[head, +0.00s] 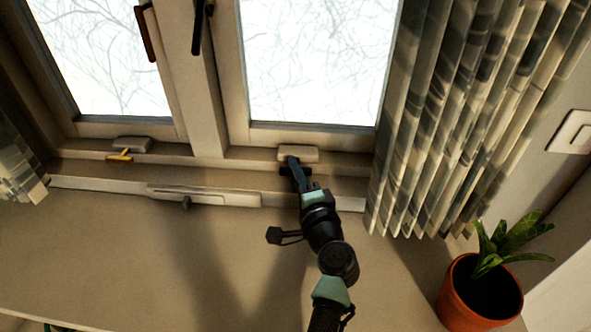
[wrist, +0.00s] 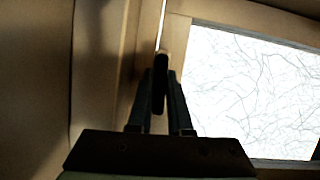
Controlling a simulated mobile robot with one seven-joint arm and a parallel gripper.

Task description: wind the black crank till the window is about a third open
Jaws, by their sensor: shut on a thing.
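My gripper (head: 297,172) reaches up to the sill just below the right window sash (head: 310,133), in front of a beige crank housing (head: 298,153). In the wrist view my gripper (wrist: 160,78) is shut on the black crank (wrist: 160,85), a dark upright piece between the two fingers. In the head view the fingers hide most of the crank. The right sash looks nearly flush with its frame in the head view. In the wrist view a thin bright line shows beside the sash frame; I cannot tell how wide any gap is.
A yellow crank (head: 120,156) sits under the left window. A patterned curtain (head: 435,120) and a potted plant (head: 480,290) stand right of my arm.

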